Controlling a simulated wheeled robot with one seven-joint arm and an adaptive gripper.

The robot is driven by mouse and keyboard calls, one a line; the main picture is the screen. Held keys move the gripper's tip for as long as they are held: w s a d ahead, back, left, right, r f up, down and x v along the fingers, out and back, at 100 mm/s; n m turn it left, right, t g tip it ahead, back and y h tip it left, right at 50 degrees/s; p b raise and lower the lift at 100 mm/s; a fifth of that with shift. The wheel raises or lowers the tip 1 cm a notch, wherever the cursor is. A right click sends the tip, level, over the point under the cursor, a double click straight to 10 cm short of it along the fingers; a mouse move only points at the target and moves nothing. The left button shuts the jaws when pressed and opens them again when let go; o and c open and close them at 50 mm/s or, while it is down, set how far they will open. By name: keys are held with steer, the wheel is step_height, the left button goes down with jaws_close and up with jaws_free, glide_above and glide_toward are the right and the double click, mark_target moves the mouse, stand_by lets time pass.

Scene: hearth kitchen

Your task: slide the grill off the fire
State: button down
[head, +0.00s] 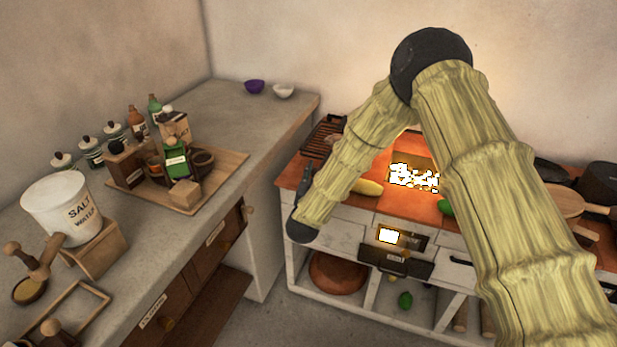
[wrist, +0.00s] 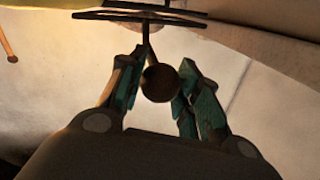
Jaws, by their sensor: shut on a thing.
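The grill (head: 322,137) is a dark barred rack at the left end of the hearth top, to the left of the glowing fire (head: 415,177). A brownish lump lies at its near right side. In the wrist view the dark bars of the grill (wrist: 140,17) show at the top, with a thin handle ending in a round brown knob (wrist: 160,83). My gripper (wrist: 162,66) is shut on this handle, with the knob between its fingers. In the head view my arm hides part of the hearth, and the grip itself is hard to make out.
A yellow vegetable (head: 367,187) and a green one (head: 445,206) lie on the hearth top near the fire. Dark pans (head: 600,180) and a wooden paddle (head: 562,199) are at the right.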

steer(key=shift+w+a+r, duration=0.1)
steer(key=shift+w+a, duration=0.05)
steer(key=shift+a, duration=0.2)
steer(key=c, duration=1)
jaws_free()
steer(key=shift+a, duration=0.15)
steer(key=shift+d, duration=0.2)
steer(key=s, duration=0.4)
steer(key=s+a, duration=0.1)
steer(key=s, duration=0.3)
steer(key=s+a, duration=0.1)
steer(key=s, duration=0.2)
steer(key=shift+s+a, duration=0.15)
steer(key=shift+s, duration=0.25)
